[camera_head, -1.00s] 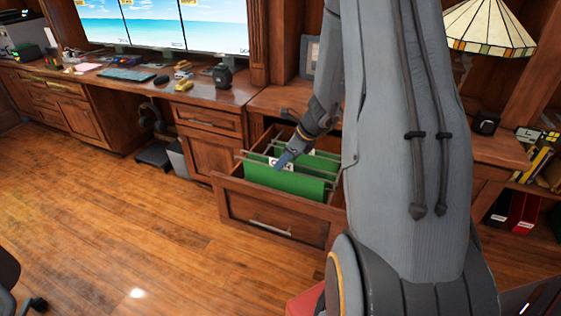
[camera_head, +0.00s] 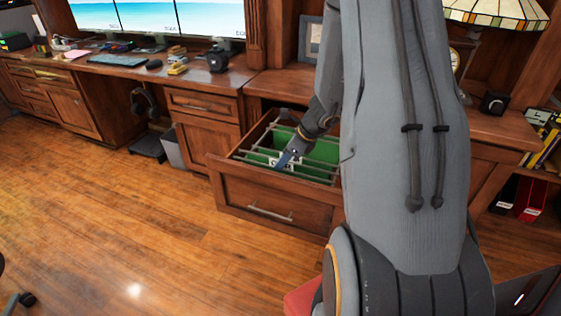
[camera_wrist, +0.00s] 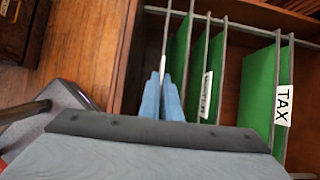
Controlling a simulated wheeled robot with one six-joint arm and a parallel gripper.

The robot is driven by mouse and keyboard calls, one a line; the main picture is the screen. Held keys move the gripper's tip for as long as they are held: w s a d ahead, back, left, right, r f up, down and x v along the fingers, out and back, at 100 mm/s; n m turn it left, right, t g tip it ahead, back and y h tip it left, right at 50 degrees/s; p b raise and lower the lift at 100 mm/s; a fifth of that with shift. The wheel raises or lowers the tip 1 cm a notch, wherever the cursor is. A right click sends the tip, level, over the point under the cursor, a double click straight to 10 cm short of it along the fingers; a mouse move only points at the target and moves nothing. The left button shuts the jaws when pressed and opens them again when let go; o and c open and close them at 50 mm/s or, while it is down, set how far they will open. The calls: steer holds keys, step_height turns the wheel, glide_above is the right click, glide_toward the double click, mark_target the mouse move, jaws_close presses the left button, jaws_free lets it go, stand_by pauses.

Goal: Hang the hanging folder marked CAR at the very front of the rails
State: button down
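The open drawer (camera_head: 262,198) holds green hanging folders on rails. In the wrist view, my gripper (camera_wrist: 163,80) points down into the drawer near its front, its blue fingers close together on a thin white tab seen edge-on. This tab belongs to the foremost green folder (camera_wrist: 180,48); its lettering cannot be read from here. Behind it hang a folder with a white tab (camera_wrist: 207,96) of unclear lettering and a folder marked TAX (camera_wrist: 283,106). In the head view my gripper (camera_head: 284,160) is at the white tab, low between the rails.
The drawer's front wall (camera_wrist: 130,55) stands close to the left of my fingers in the wrist view. Bare wood floor (camera_head: 130,225) lies in front. A desk with monitors (camera_head: 160,18) is at the left, and a lamp (camera_head: 495,12) stands at the right.

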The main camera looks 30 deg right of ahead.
mark_target(283, 169)
steer(key=shift+f+b, duration=1.45)
steer(key=shift+f, duration=0.35)
steer(key=c, duration=1.9)
jaws_free()
steer(key=shift+p+v, duration=0.65)
steer(key=shift+v, duration=3.2)
